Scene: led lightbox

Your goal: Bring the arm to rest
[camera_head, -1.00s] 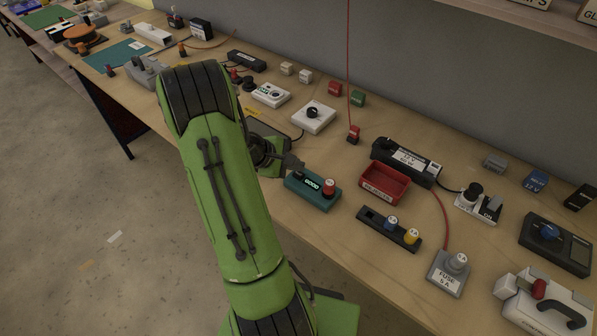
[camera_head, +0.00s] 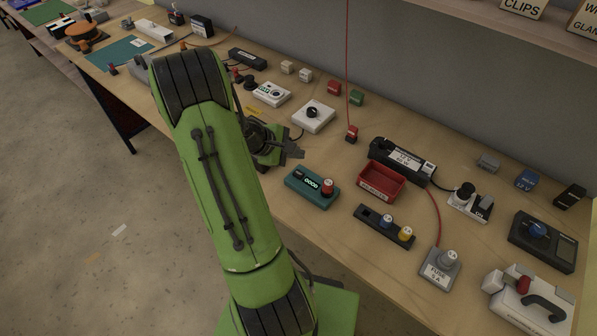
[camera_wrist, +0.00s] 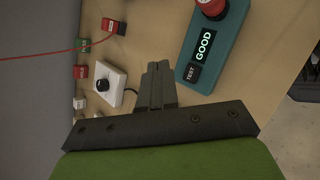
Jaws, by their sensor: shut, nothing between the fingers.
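My green arm reaches across the left-middle of the head view. My gripper (camera_head: 292,151) is partly hidden behind the arm and hangs over the workbench (camera_head: 330,236). In the wrist view my gripper (camera_wrist: 159,68) has its dark fingers together with nothing between them. It is between a white unit with a black knob (camera_wrist: 104,86) and a teal tester (camera_wrist: 213,45) whose display reads GOOD. The teal tester (camera_head: 313,186) has a red-topped piece in it in the head view. My gripper looks apart from both.
A red cord (camera_head: 347,60) hangs down near the wall. Several small devices stand along the back.

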